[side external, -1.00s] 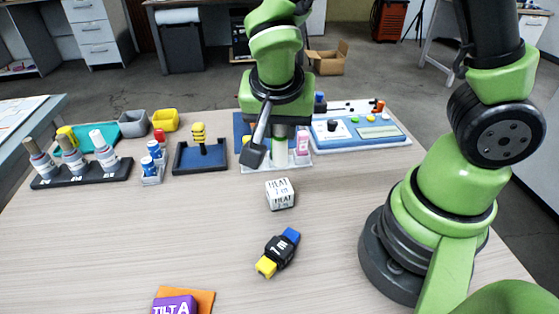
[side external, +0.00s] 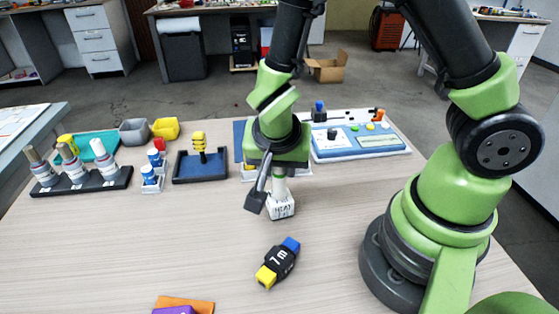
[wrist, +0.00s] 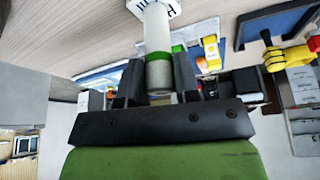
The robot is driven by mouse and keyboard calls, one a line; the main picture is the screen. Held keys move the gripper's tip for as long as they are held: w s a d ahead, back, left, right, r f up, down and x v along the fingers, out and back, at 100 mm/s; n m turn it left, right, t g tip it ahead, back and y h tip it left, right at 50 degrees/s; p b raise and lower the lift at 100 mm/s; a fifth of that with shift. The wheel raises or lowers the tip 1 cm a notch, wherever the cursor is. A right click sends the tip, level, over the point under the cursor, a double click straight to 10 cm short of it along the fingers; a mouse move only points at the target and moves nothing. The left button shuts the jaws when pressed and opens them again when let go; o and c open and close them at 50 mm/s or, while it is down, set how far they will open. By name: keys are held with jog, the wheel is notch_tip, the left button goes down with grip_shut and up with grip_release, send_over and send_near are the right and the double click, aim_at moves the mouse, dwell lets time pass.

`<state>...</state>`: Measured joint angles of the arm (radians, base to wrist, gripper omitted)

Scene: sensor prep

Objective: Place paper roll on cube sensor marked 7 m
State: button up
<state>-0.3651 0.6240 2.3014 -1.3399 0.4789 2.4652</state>
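My gripper (side external: 279,172) points down and is shut on the paper roll (side external: 279,186), a white upright cylinder. In the wrist view the roll (wrist: 157,38) has a green band and stands between the dark fingers (wrist: 159,92). A white cube (side external: 281,207) with black lettering, "HEAT" on it, is directly below the roll. It shows at the wrist view's top edge (wrist: 172,7). I cannot tell whether roll and cube touch. A black block (side external: 279,262) with blue and yellow ends lies nearer the camera; its white marking looks like "7 m" or "1 m".
A purple block (side external: 174,310) on an orange piece (side external: 190,303) is at the front edge. A bottle rack (side external: 82,183), a blue-lined tray (side external: 201,167) and a control panel (side external: 360,143) stand behind. The table's left front is clear.

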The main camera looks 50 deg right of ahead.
jog(key=o, duration=0.3)
jog(key=shift+r, duration=0.15)
jog(key=v, duration=1.1)
jog(key=s+d+r+n+t+y, duration=0.4)
jog(key=s+r+n+t+y, duration=0.1)
jog(key=s+r+n, duration=0.3)
jog(key=shift+s+r+y, duration=0.4)
jog(key=shift+s+r, duration=0.1)
jog(key=shift+r, duration=0.85)
